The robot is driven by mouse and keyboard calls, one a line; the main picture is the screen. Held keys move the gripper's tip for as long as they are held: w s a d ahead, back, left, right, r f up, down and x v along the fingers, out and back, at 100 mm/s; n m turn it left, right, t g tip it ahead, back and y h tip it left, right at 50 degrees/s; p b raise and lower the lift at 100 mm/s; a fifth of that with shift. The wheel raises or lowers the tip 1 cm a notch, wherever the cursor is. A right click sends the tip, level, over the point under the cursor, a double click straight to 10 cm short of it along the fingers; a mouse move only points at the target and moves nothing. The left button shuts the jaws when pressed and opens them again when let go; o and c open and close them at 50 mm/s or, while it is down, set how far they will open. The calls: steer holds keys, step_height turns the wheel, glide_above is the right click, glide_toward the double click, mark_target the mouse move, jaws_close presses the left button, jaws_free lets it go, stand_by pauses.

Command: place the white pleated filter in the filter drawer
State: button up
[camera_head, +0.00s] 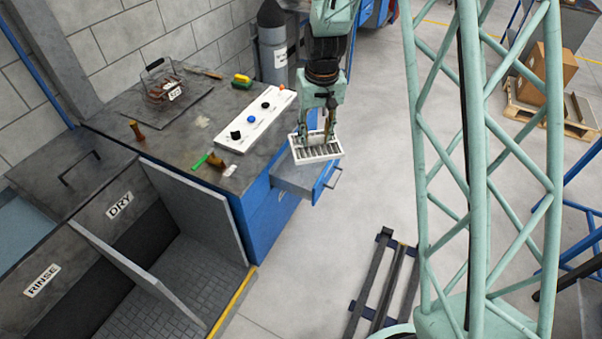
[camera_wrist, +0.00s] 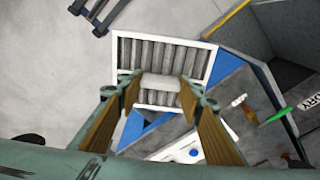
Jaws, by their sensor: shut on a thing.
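The white pleated filter (camera_head: 318,153) has a white rectangular frame with grey pleats. My gripper (camera_head: 317,138) is shut on the filter's pale raised middle part, which shows between the two fingers (camera_wrist: 160,86) in the wrist view. The filter's frame (camera_wrist: 160,37) is also clear there. The filter drawer (camera_head: 298,178) juts out from the right end of the blue bench, with a blue front and a bar handle. The filter is over the drawer in the head view and covers part of it.
The bench top carries a white control panel (camera_head: 256,120) with knobs, a wire basket (camera_head: 165,92), a yellow sponge (camera_head: 242,81) and a green-handled tool (camera_head: 200,161). RINSE and DRY bays stand at the left. The floor right of the drawer is clear up to a dark rack (camera_head: 385,285).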

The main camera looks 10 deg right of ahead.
steer(key=shift+w+f, duration=0.1)
steer(key=w+f+m+b, duration=0.1)
steer(key=w+f+m, duration=0.3)
steer(key=w+f, duration=0.5)
steer(key=m+b, duration=0.1)
steer(key=m, duration=0.3)
glide_above(307, 173)
step_height(307, 173, down, 9)
steer(key=shift+s+a+r+h, duration=0.15)
steer(key=shift+s+r+h, duration=0.05)
steer(key=shift+h, duration=0.2)
steer(key=shift+f, duration=0.15)
step_height(307, 173, down, 14)
steer(key=shift+r+b, duration=0.1)
steer(key=shift+b, duration=1)
steer(key=shift+f+b, duration=0.3)
steer(key=shift+f, duration=1.65)
steer(key=shift+f, duration=0.15)
steer(key=o, duration=0.9)
